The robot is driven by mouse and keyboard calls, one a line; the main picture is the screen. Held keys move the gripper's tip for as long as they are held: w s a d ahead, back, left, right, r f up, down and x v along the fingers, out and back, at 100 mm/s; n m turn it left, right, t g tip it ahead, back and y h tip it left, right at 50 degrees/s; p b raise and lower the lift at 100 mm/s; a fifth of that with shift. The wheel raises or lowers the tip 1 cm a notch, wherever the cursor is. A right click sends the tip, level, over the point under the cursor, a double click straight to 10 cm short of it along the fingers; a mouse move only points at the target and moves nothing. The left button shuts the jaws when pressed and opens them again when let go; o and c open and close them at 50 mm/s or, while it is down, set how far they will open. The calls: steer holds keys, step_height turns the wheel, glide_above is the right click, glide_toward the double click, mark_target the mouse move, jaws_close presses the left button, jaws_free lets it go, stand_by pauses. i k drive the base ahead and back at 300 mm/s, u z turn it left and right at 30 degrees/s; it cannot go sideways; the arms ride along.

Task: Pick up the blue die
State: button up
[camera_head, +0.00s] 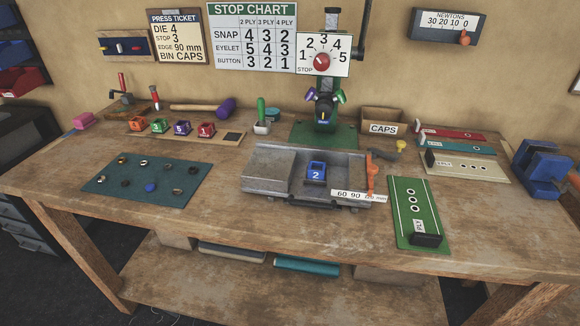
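The blue die (316,173), marked 2, sits upright on the grey metal fixture (270,168) near the middle of the workbench. It stands apart from the other dies. Orange 4 (137,124), green 3 (159,126), purple 5 (182,128) and red 1 (206,130) dies stand in a row on a wooden rack (231,138) at the back left. My gripper is not in view.
A green press (325,133) stands behind the fixture. An orange-red stop (370,175) and a ruler strip (357,196) are at its right. A green board (404,190) lies right, a teal mat (115,193) with small parts left. Bare wood (225,205) lies between mat and fixture.

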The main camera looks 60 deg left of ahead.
mark_target(317, 170)
steer(key=u, duration=0.9)
steer(key=i, duration=1.1)
steer(key=u, duration=0.15)
